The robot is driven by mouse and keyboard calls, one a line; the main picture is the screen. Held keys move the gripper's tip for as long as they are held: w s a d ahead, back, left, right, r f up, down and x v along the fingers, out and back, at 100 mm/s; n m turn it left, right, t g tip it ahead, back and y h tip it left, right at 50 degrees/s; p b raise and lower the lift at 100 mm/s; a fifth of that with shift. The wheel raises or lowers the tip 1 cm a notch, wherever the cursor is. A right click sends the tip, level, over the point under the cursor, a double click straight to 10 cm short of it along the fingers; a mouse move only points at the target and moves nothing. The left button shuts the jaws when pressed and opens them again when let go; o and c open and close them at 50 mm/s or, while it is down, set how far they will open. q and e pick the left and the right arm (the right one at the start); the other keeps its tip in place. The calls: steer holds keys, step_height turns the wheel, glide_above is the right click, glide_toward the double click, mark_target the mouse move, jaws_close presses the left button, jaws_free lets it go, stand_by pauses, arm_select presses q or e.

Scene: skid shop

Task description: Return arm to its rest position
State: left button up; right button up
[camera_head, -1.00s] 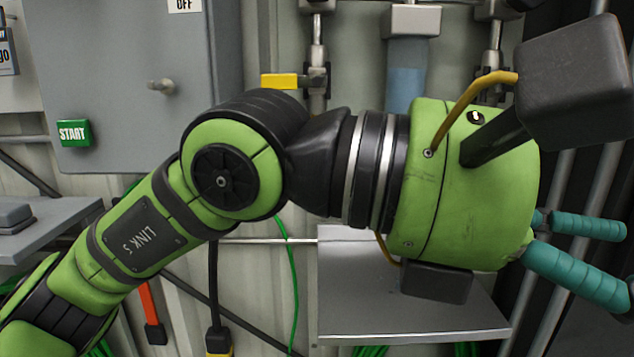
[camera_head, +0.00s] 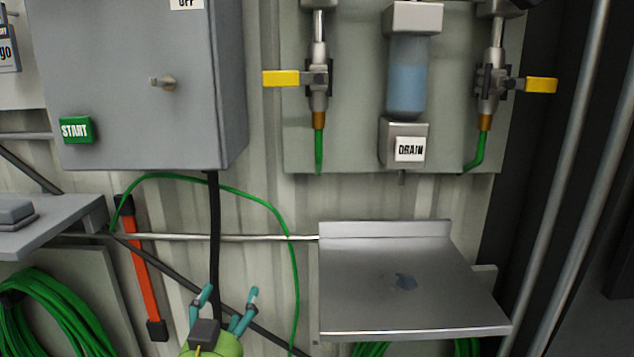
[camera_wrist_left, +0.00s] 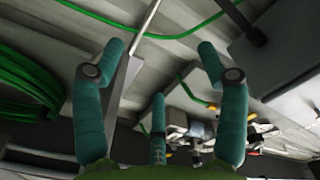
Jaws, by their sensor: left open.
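My left gripper (camera_head: 229,301) shows at the bottom of the head view, left of centre. Its teal fingers point up and are spread apart with nothing between them. Only the fingers and the top of the green wrist show there; the rest of the arm is below the frame. My right gripper is in neither view.
A metal shelf (camera_head: 405,290) with a small dark blue patch juts out at the lower right. A grey box (camera_head: 130,80) with a START button (camera_head: 75,130) hangs upper left. Yellow-handled valves (camera_head: 281,78) flank a blue-filled cylinder (camera_head: 407,75). A green hose (camera_head: 285,235) hangs behind my gripper.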

arm_select(q)
steer(key=s+a+f+n+g, duration=0.1)
steer(key=s+f+g, duration=0.2)
steer(key=f, duration=0.3)
steer(key=s+a+f+n+g, duration=0.1)
steer(key=s+a+f+g, duration=0.1)
steer(key=f, duration=0.5)
steer(key=s+a+f+n+g, duration=0.1)
steer(key=s+f+g, duration=0.4)
steer(key=s+f, duration=0.5)
steer(key=s+a+f+n+g, duration=0.15)
steer(key=s+f+g, duration=0.45)
steer(key=s, duration=0.7)
step_height(320, 180, down, 24)
steer(key=s+f, duration=0.1)
steer(key=s, duration=0.1)
steer(key=s+a+f+g+p, duration=0.1)
steer(key=s+a+f, duration=0.1)
steer(key=s+f, duration=0.9)
steer(key=s, duration=0.4)
steer(key=shift+a+f+y, duration=0.3)
steer(key=shift+a+f, duration=0.05)
steer(key=shift+f, duration=0.05)
